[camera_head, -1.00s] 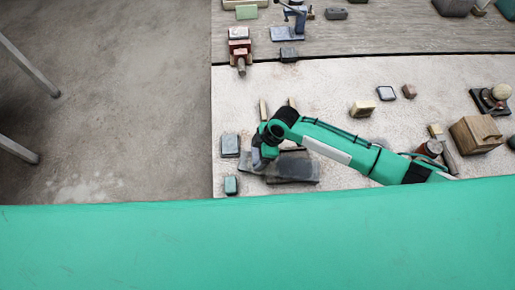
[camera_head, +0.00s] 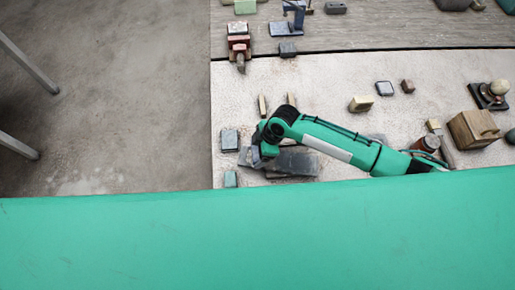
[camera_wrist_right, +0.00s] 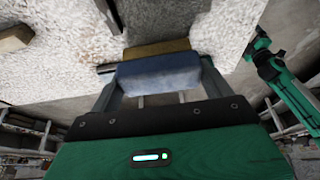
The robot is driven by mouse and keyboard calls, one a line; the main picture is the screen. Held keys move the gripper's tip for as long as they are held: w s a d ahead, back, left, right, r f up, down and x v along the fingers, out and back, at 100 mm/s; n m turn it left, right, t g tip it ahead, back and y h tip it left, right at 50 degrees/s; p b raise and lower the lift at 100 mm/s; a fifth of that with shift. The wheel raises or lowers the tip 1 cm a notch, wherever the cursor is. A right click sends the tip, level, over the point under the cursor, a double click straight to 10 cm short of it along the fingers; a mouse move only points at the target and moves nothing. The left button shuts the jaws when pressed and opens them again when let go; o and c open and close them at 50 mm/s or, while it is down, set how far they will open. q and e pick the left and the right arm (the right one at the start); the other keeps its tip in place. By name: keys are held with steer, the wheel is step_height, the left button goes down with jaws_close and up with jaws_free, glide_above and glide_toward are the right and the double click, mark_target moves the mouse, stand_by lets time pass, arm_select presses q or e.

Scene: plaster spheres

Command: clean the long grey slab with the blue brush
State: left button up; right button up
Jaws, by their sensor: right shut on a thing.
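The long grey slab (camera_head: 300,163) lies on the pale bench top, near the green edge at the bottom of the head view. My right gripper (camera_head: 254,158) is low over the slab's left end, partly hidden by its own wrist. In the right wrist view my right gripper (camera_wrist_right: 160,88) is shut on the blue brush (camera_wrist_right: 158,74), a blue block with a yellowish strip along its far side. I cannot tell whether the brush touches the slab. My left gripper does not show clearly in any view.
A grey block (camera_head: 230,140) and a small green block (camera_head: 231,179) sit left of the slab. Two thin wooden pieces stand behind it. A wooden box (camera_head: 474,130) and a dark red cylinder (camera_head: 428,144) are at the right. The bench middle is mostly clear.

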steer(key=shift+f+b, duration=0.3)
steer(key=shift+f, duration=0.25)
steer(key=shift+s+r+p, duration=0.15)
steer(key=shift+s+p, duration=0.25)
steer(key=shift+s, duration=0.7)
steer(key=shift+w+b, duration=0.95)
steer(key=shift+w, duration=1.3)
steer(key=shift+s+p, duration=0.8)
steer(key=shift+s, duration=1.45)
